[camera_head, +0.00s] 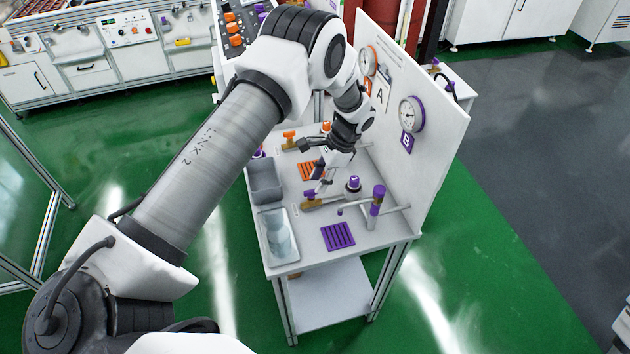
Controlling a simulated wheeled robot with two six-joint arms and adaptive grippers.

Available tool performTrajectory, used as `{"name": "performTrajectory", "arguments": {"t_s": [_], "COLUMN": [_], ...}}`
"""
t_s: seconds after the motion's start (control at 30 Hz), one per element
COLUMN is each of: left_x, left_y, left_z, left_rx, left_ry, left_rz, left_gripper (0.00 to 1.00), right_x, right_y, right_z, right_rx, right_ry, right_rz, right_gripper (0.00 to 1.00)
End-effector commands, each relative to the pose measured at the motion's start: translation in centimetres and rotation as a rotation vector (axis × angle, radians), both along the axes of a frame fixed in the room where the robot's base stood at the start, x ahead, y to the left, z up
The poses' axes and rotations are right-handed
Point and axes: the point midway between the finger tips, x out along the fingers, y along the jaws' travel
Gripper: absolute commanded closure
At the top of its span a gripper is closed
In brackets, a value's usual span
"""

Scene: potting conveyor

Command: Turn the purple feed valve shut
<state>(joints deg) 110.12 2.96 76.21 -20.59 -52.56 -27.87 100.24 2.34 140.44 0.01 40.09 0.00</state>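The purple feed valve (310,196) is a small purple handle on a brass body, low on the bench in front of the white panel. My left gripper (322,183) reaches down from the upper right to just above this valve. Its fingertips are close to the purple handle; I cannot tell whether they touch it. The fingers are small and partly overlap the wrist, so their opening is unclear. The handle's exact angle is also too small to read. My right gripper is not in view.
A purple-capped post (377,200) with a pipe stands right of the valve. The panel (440,130) carries a purple-rimmed gauge (412,114) and a B tag. An orange valve (289,140) stands farther back. A grey bin (265,181) and a purple grate (338,237) are nearby.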

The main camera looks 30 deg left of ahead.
Motion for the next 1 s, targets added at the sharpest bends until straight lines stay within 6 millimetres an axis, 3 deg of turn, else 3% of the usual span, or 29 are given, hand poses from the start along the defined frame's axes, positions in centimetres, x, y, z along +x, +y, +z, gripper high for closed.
{"name": "performTrajectory", "arguments": {"t_s": [0.2, 0.47, 0.57, 0.6, 1.0], "left_x": [-1.0, -1.1, -1.1, -1.1, -1.2], "left_y": [0.9, 1.0, 1.0, 1.0, 0.9], "left_z": [-3.0, -3.5, -3.4, -3.4, -3.7], "left_rx": [-0.001, 0.000, 0.000, 0.000, -0.001], "left_ry": [0.003, 0.000, 0.000, 0.000, 0.002], "left_rz": [0.002, 0.001, 0.001, 0.001, 0.011], "left_gripper": [0.64, 0.64, 0.95, 1.00, 1.00], "right_x": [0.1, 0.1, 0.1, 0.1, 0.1], "right_y": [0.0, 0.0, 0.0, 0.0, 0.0], "right_z": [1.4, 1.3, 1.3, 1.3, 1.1], "right_rx": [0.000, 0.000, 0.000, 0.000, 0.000], "right_ry": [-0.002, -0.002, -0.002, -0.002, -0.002], "right_rz": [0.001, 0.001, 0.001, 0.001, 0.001], "right_gripper": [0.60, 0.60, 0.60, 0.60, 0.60]}}
